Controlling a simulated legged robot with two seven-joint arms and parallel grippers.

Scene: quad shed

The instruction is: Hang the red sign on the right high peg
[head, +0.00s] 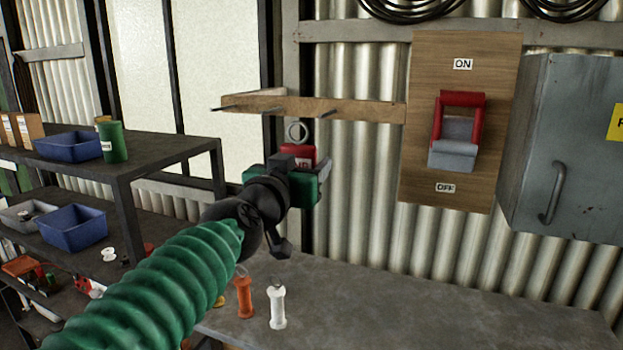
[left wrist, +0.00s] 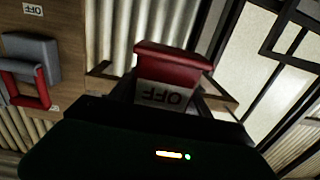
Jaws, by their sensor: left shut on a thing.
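In the left wrist view the red sign (left wrist: 172,65) shows upside down, with a white OFF label. The ring looks apart from the pegs. My right gripper is not in view.
A wooden board with a red and grey switch (head: 458,130) is right of the rail, beside a grey cabinet (head: 570,150). Orange (head: 245,297) and white (head: 277,306) handles stand on the workbench (head: 420,305). A shelf with blue bins (head: 68,147) is at left.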

